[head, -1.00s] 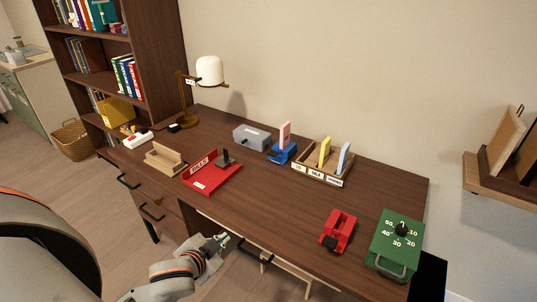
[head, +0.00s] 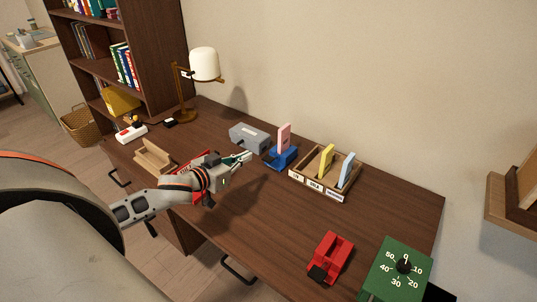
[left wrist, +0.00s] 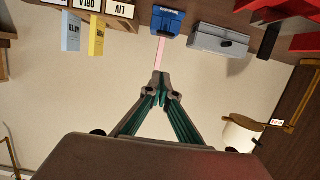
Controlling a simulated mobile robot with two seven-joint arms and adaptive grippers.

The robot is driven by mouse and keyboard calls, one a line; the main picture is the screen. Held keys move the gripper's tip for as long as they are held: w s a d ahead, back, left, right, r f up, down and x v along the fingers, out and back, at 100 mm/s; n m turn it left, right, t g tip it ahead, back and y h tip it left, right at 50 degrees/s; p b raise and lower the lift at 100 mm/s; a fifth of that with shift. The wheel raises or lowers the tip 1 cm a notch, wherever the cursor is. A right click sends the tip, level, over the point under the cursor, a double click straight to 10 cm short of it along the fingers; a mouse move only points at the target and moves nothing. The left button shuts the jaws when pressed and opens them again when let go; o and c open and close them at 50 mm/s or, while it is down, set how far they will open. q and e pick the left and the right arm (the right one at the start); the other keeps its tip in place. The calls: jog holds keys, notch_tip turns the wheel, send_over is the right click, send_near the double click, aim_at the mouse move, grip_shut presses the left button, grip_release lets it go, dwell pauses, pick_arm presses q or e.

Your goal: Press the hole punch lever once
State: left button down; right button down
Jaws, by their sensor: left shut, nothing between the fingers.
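A blue desk device (head: 281,157) with a pink upright card (head: 284,137) stands at the back of the desk. A red device (head: 331,257) with a dark front end sits at the desk's right front. I cannot tell for certain which is the hole punch. My left gripper (head: 247,156) is shut and empty, above the desk, just left of the blue device in the head view. In the left wrist view the shut fingertips (left wrist: 160,78) show just below the pink card (left wrist: 160,52) and the blue device (left wrist: 167,22). My right gripper is not in view.
A grey box (head: 249,137) stands left of the blue device, and a wooden sorter (head: 341,185) with cards to its right. A green timer (head: 392,270) is at the right end. The middle desk surface is bare.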

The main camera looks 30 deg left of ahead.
pick_arm(q)
jog(key=b, duration=0.1)
send_over(272, 159)
jog(key=s+a, duration=0.2)
jog(key=s, duration=0.2)
notch_tip(272, 159, down, 2)
jog(key=f, duration=0.1)
jog(key=w+f+b, duration=0.1)
jog(key=f, duration=0.1)
jog(key=shift+d+f, duration=0.2)
jog(key=shift+f, duration=0.55)
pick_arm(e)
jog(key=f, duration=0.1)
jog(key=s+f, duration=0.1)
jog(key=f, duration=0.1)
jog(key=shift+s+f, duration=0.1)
